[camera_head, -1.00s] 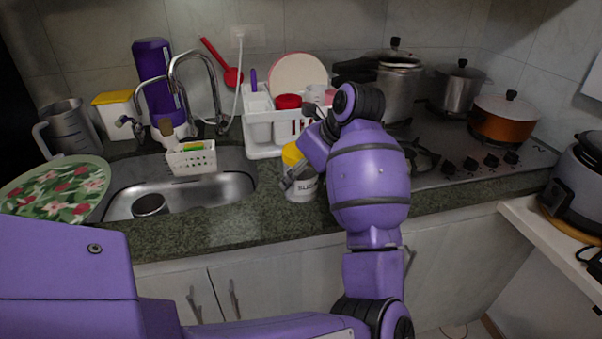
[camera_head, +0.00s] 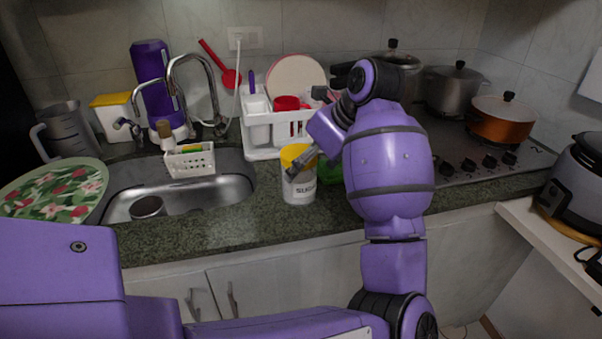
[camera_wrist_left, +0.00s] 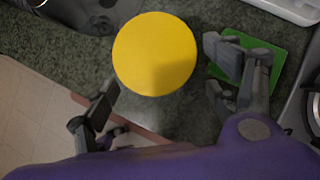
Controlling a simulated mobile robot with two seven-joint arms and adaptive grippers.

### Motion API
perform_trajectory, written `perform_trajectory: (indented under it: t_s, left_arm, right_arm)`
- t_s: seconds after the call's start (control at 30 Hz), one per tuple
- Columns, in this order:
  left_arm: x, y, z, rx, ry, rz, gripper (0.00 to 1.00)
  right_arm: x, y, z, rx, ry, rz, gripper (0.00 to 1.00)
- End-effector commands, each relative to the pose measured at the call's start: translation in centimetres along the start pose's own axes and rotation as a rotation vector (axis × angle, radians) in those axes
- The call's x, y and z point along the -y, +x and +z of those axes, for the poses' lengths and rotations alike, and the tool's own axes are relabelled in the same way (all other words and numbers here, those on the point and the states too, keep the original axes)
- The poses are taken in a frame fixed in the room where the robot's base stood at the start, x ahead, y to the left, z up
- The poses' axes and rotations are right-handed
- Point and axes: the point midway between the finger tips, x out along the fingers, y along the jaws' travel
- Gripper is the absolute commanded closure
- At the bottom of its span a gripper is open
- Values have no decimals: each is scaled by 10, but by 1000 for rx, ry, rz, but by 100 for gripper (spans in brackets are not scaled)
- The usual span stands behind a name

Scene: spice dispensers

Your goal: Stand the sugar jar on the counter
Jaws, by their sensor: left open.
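The sugar jar (camera_head: 299,188) is white with a yellow lid and the lettering "SUGA" partly showing. It stands upright on the counter (camera_head: 190,236), near its front edge and right of the sink. In the left wrist view its round yellow lid (camera_wrist_left: 155,53) is seen from above. My left gripper (camera_head: 303,163) is open beside the jar's top. In the left wrist view its fingers (camera_wrist_left: 160,82) are spread to either side of the lid, with gaps between them and it. My right gripper is not in view.
A green square item (camera_wrist_left: 250,57) lies right of the jar, partly hidden by my gripper. A white dish rack (camera_head: 262,133) stands behind. The sink (camera_head: 195,194) is at left and the stove (camera_head: 460,150) at right. Counter in front of the sink is clear.

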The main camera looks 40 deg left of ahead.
Motion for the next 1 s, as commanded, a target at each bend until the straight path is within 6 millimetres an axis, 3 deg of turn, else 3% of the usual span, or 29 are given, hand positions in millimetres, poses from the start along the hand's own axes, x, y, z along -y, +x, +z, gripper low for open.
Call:
perform_trajectory:
  t_s: [0.2,0.4,1.0]
  left_arm:
    - [1,-44,0,-1,1,-3,20]
    - [0,-64,0,0,1,-1,20]
    - [0,-66,0,0,1,1,20]
  right_arm:
    - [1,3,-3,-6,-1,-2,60]
    - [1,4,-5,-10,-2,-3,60]
    - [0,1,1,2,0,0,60]
